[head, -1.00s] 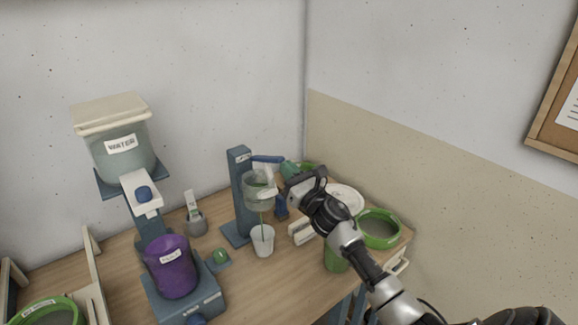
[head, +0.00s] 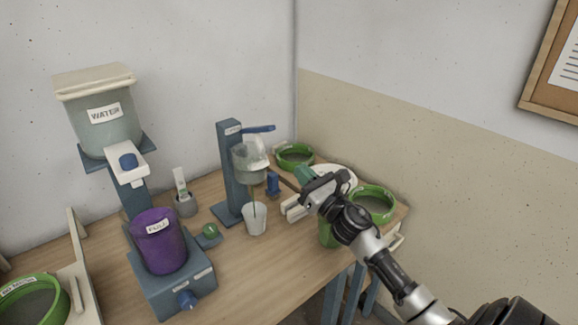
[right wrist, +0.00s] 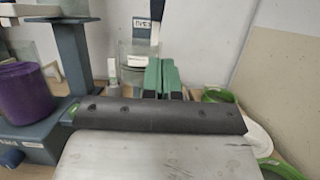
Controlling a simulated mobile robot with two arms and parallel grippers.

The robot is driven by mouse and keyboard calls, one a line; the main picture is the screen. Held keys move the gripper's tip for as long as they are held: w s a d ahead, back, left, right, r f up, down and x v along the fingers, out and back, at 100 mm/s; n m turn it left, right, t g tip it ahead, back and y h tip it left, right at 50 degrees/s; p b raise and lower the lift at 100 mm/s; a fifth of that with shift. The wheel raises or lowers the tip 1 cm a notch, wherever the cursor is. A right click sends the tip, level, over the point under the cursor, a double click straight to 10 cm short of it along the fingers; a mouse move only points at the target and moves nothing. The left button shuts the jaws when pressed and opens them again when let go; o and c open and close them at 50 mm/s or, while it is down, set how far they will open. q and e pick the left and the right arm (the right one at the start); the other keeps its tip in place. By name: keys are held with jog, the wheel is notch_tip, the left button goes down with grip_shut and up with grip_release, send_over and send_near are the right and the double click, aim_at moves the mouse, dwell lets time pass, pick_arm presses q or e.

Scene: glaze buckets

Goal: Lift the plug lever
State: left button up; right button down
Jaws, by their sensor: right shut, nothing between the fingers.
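The blue plug lever (head: 258,129) sticks out to the right from the top of a blue stand (head: 231,175), its free end slightly raised. Below it hangs a clear vessel (head: 250,165), and a thin greenish line runs from it down to a white cup (head: 255,219). My right gripper (head: 303,174) is shut and empty, to the lower right of the lever and apart from it in the picture. In the right wrist view its green fingertips (right wrist: 161,75) are together, in front of the clear vessel (right wrist: 135,55). My left gripper is not in view.
A water bucket (head: 104,130) on a stand and a purple pot (head: 160,240) are on the left. Green-rimmed buckets (head: 372,203) and a white lid stand close to my right arm. Bare tabletop (head: 270,262) lies in front of the white cup.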

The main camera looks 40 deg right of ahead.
jog(key=shift+b+v, duration=0.3)
jog(key=shift+v, duration=1)
jog(key=shift+w, duration=0.1)
jog(key=shift+a, duration=0.1)
